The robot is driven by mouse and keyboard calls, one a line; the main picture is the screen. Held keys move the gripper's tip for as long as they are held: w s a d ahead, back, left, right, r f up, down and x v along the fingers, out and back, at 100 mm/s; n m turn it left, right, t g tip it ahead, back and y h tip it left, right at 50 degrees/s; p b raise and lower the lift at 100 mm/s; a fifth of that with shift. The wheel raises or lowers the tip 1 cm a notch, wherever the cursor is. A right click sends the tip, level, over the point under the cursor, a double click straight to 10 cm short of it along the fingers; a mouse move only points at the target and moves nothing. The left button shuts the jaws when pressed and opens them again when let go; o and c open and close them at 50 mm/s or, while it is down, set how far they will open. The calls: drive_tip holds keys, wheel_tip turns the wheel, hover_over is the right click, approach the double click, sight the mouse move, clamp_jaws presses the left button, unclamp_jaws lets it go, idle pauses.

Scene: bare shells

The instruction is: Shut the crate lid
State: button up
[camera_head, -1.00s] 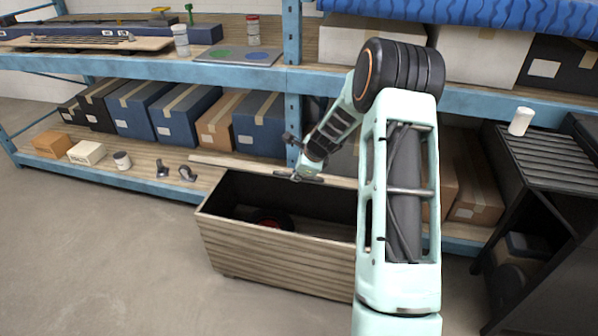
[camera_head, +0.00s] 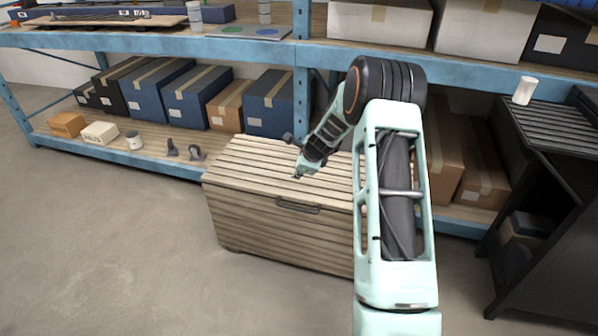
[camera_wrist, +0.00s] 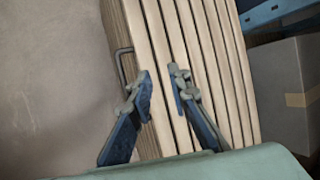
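The wooden slatted crate (camera_head: 265,229) stands on the floor in front of the shelf. Its slatted lid (camera_head: 250,164) lies flat over the top, and the inside is hidden. A dark handle (camera_head: 298,205) is on the front face, just below the lid edge. My gripper (camera_head: 297,176) is just over the lid. In the wrist view my gripper (camera_wrist: 161,82) has its two fingers apart with nothing between them, above the lid slats (camera_wrist: 192,60). I cannot tell whether the fingers touch the lid. My arm hides the crate's right end.
The blue-framed shelf (camera_head: 160,41) runs behind the crate, with boxes on its lower level. A dark cabinet (camera_head: 545,225) stands at the right with a white cup (camera_head: 523,90) on its ridged top. The floor (camera_head: 100,235) at the left is clear.

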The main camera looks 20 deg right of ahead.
drive_tip(key=v, duration=1.2)
drive_tip(key=shift+w+d+r, duration=0.1)
